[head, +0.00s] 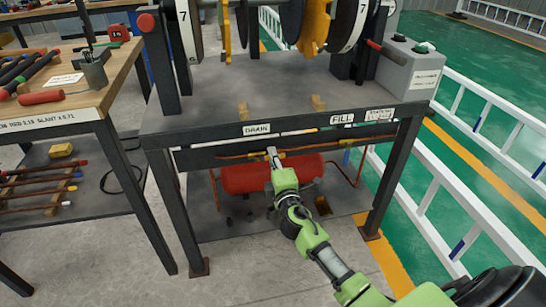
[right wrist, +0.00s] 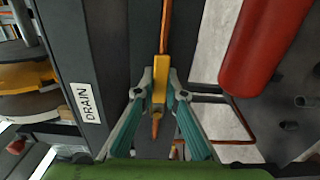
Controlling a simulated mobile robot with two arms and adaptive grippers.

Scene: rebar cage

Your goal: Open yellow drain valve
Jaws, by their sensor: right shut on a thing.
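The yellow drain valve (right wrist: 159,72) sits in line with a thin copper pipe (right wrist: 164,25) under the label "DRAIN" (head: 257,129). My right gripper (head: 271,152) reaches up to it from the front, below the bench's front edge. In the right wrist view its two fingers (right wrist: 155,92) close around the lower part of the yellow valve. An orange-brown tip (right wrist: 156,126) shows below it, between the fingers. In the head view the fingertips hide most of the valve, so its handle angle is hard to tell. My left gripper is not in view.
A red tank (head: 235,180) lies on the lower shelf behind my right arm. The label "FILL" (head: 342,118) is to the right on the bench edge. Bench legs (head: 180,225) stand on both sides.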

